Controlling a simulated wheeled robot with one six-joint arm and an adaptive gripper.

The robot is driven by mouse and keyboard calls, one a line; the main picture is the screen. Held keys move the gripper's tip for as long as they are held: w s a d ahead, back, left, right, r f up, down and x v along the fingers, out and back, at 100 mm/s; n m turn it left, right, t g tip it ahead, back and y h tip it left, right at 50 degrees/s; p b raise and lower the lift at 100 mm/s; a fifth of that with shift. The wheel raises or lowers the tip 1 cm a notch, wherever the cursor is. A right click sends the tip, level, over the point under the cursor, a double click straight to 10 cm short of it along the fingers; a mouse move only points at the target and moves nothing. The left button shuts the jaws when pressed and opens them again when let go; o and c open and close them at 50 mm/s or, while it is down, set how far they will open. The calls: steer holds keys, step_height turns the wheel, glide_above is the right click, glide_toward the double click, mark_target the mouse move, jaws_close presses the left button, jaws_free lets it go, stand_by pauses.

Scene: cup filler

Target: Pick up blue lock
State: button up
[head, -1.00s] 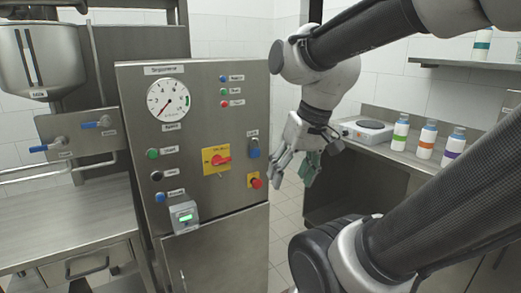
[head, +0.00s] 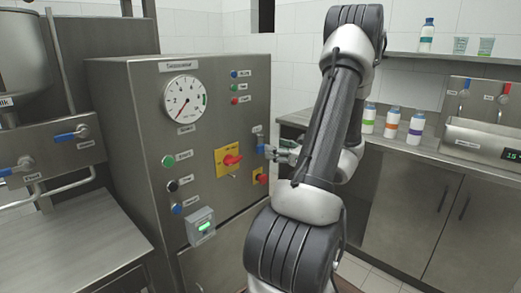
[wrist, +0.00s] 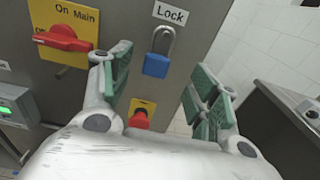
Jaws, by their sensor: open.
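The blue lock (wrist: 156,65) hangs by its metal shackle on the steel cabinet front, under the "Lock" label, in the wrist view. In the head view the blue lock (head: 261,149) is small, at the cabinet's right edge. My gripper (wrist: 168,92) is open, with one green-padded finger on each side of the lock in the wrist picture. The lock appears ahead of the fingers, and neither finger visibly touches it. In the head view my gripper (head: 279,151) is just right of the lock, partly hidden by my arm.
A red emergency button (wrist: 139,119) on a yellow plate sits below the lock. A red rotary switch (wrist: 63,38) is to its left. A counter with several bottles (head: 391,123) stands right.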

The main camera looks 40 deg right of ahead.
mark_target(263, 145)
steer(key=w, duration=0.6)
steer(key=shift+w+a+f, duration=0.35)
steer(key=shift+w, duration=0.05)
steer(key=shift+c, duration=0.4)
steer(key=c, duration=1)
steer(key=shift+c, duration=0.4)
steer(key=shift+r, duration=0.1)
